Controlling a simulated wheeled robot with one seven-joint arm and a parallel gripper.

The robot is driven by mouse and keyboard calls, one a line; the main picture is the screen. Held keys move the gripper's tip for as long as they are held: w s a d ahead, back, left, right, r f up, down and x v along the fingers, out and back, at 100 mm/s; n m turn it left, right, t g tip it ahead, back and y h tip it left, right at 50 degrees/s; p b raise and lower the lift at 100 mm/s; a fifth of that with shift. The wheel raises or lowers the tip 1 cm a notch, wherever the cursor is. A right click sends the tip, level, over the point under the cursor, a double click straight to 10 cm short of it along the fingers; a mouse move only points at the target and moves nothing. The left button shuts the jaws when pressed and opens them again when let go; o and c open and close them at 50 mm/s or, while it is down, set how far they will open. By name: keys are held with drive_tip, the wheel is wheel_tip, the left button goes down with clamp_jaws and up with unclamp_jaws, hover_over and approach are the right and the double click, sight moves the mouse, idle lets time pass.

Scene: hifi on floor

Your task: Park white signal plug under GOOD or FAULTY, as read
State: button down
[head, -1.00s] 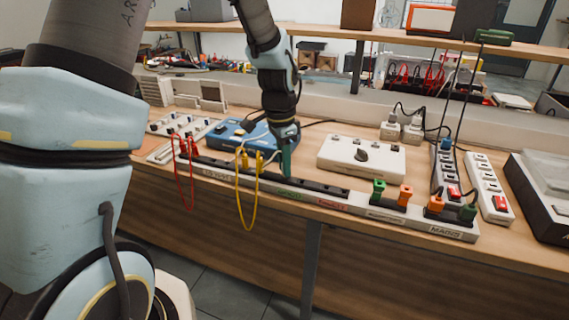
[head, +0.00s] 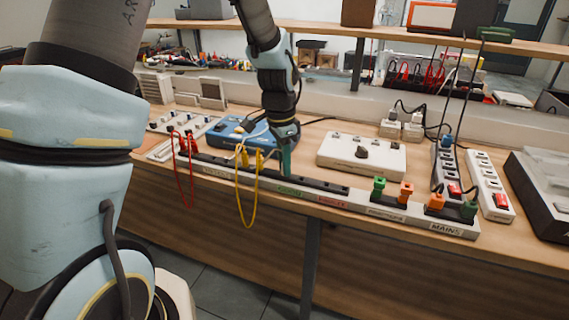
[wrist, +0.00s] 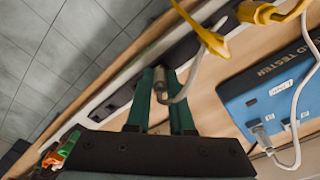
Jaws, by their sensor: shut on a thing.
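My gripper (head: 286,162) is over the dark socket strip (head: 315,185) on the front rail of the bench, pointing down. In the wrist view its green fingers (wrist: 160,95) are shut on the white signal plug (wrist: 160,80), whose white cable loops away to the right. The plug is at the strip; I cannot tell whether it is seated. A green label (head: 290,191) and a red label (head: 331,202) sit on the rail below the strip; their words are too small to read. The blue lead tester (wrist: 275,95) has a white plug in its face. Its reading is not visible.
Yellow plugs (head: 252,158) with a hanging yellow lead are close left of my gripper. Red plugs (head: 186,145) are further left. A white box with a dark knob (head: 362,155) stands to the right. Green and orange plugs (head: 405,190) stand further right on the rail.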

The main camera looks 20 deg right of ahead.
drive_tip(key=c, duration=0.7)
unclamp_jaws()
wheel_tip(320, 180, up, 16)
drive_tip(key=p, duration=0.2)
drive_tip(key=shift+a+p, duration=0.35)
drive_tip(key=shift+p, duration=0.05)
drive_tip(key=shift+f, duration=0.1)
drive_tip(key=s+a+f+n, duration=0.2)
drive_tip(key=a+n, duration=0.6)
drive_tip(key=a, duration=0.6)
drive_tip(key=s+a+f+n+t, duration=0.1)
drive_tip(key=s+a+f+n, duration=0.1)
drive_tip(key=a+n, duration=0.6)
drive_tip(key=a+f, duration=0.1)
drive_tip(key=a, duration=0.6)
drive_tip(key=shift+a+f+n+t+y, duration=0.2)
drive_tip(key=shift+f+n+t+y, duration=0.1)
drive_tip(key=shift+f, duration=0.1)
